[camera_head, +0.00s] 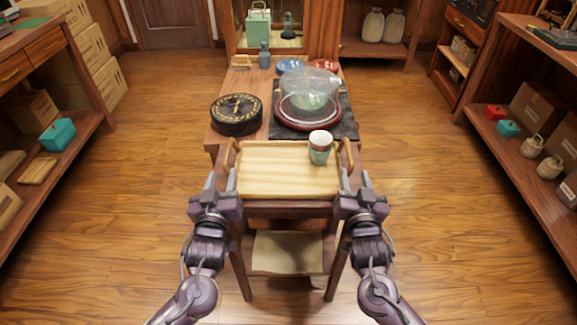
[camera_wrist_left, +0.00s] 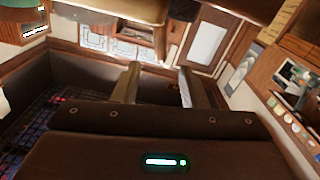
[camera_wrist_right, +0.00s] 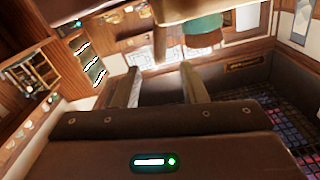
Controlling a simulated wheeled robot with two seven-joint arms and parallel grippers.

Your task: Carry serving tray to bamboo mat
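The serving tray (camera_head: 270,178) is pale wood with a loop handle on each side. It lies level at the near end of the wooden table. A teal cup with a white top (camera_head: 320,150) stands upright on its right part. My left gripper (camera_head: 221,179) is by the tray's near left corner, its fingers spread and nothing between them. My right gripper (camera_head: 353,181) is likewise open by the near right corner. In both wrist views, a handle appears beyond the fingertips. A pale sheet or mat (camera_head: 287,252) lies on the lower shelf; I cannot tell if it is bamboo.
Behind the tray are a black round tin (camera_head: 237,113) and a dark mat (camera_head: 345,122) bearing a red round tray (camera_head: 306,124) with a glass bowl. Blue and red dishes stand at the back. Shelves line both sides; the floor between is clear.

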